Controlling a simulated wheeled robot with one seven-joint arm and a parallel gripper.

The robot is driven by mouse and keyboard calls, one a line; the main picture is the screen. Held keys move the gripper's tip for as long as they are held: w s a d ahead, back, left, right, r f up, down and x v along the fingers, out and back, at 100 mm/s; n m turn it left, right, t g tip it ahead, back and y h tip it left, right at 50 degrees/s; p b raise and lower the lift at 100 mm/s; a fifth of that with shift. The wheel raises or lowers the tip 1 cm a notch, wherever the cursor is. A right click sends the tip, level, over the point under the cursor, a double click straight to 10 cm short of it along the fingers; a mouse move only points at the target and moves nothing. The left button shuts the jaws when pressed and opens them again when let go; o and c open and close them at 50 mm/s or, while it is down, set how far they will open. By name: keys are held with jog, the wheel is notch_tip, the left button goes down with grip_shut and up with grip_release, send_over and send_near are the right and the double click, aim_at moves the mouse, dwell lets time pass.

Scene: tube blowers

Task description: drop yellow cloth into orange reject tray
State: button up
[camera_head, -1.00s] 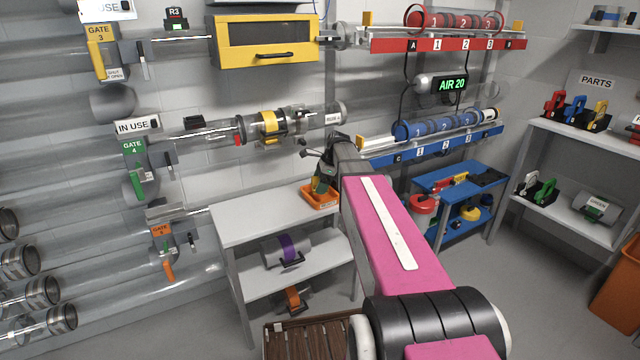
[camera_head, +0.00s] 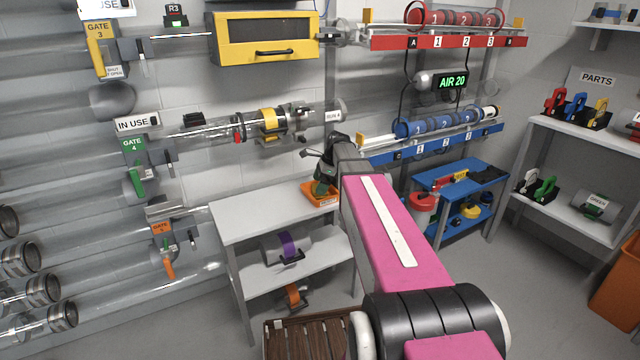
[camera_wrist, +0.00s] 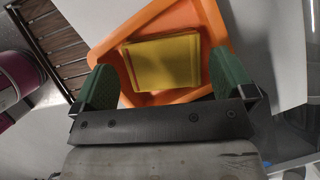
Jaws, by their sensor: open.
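The yellow cloth (camera_wrist: 162,63) lies inside the orange reject tray (camera_wrist: 112,52) in the wrist view, flat and a little tilted to the picture. My gripper (camera_wrist: 165,85) is above the tray, its green fingers spread wide on either side with clear space between them and the cloth. In the head view my gripper (camera_head: 322,186) is right over the orange tray (camera_head: 320,201), which stands on the white table; the cloth is not discernible there.
The white table (camera_head: 255,208) has free room left of the tray. A yellow-fronted cabinet (camera_head: 265,40) and clear tubes hang on the wall above. A blue cart (camera_head: 460,177) stands to the right, and a brown slatted crate (camera_head: 305,338) sits on the floor in front.

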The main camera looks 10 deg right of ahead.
jog(key=v, duration=1.3)
jog(key=shift+s+a+r, duration=0.1)
jog(key=shift+a, duration=0.05)
